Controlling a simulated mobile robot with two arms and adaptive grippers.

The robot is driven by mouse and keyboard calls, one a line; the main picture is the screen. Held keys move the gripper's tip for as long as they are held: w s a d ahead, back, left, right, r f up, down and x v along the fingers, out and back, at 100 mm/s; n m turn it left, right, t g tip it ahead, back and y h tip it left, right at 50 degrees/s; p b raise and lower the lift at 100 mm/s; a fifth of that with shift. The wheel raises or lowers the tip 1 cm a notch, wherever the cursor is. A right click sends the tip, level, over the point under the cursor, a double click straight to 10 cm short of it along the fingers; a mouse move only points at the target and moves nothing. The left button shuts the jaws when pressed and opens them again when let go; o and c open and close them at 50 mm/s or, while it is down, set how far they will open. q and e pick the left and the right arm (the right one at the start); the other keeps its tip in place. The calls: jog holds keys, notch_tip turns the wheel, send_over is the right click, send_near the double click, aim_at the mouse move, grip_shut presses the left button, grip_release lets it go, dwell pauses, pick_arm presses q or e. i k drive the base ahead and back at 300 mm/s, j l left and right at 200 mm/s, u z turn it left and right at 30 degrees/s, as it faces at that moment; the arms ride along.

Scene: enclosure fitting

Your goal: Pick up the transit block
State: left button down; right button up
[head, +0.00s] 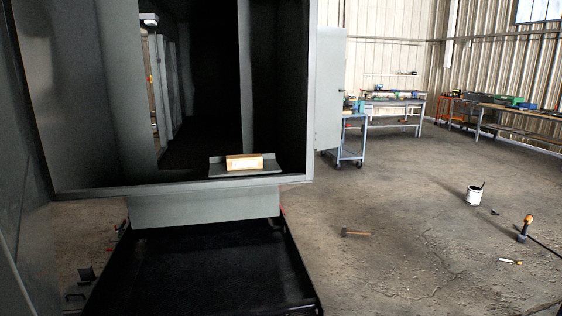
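The transit block (244,162) looks like a small light wooden block. It rests on a grey metal plate or bracket (220,170) at the front lower edge of a large open grey enclosure. The block lies lengthwise across the view, and its front face is brightly lit. Neither of my grippers shows in the head view, so nothing is seen touching the block.
The enclosure's sill (130,188) runs below the block, and its open door (331,90) stands at the right. A black flat surface (210,265) lies in front. Workbenches (525,112) stand behind.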

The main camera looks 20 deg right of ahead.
aim_at(251, 160)
jog(key=i+l+z, duration=0.2)
jog(key=l, duration=0.25)
jog(key=i+l+u, duration=0.1)
jog(key=u, duration=0.4)
jog(key=i+l+u, duration=0.1)
jog(key=l+u, duration=0.25)
jog(key=u, duration=0.15)
jog(key=l+u, duration=0.2)
jog(key=u, duration=0.3)
jog(key=l+u, duration=0.3)
jog(key=u, duration=0.2)
jog(key=l+u, duration=0.25)
jog(key=u, duration=0.25)
jog(key=l+u, duration=0.2)
jog(key=u, duration=0.2)
jog(key=l+u, duration=0.25)
jog(key=u, duration=0.2)
jog(key=l+u, duration=0.25)
jog(key=u, duration=0.15)
jog(key=l+z, duration=0.15)
jog(key=i+l+z, duration=0.1)
jog(key=l, duration=0.25)
jog(key=i+l+z, duration=0.1)
jog(key=z, duration=1.65)
jog(key=i+l, duration=0.05)
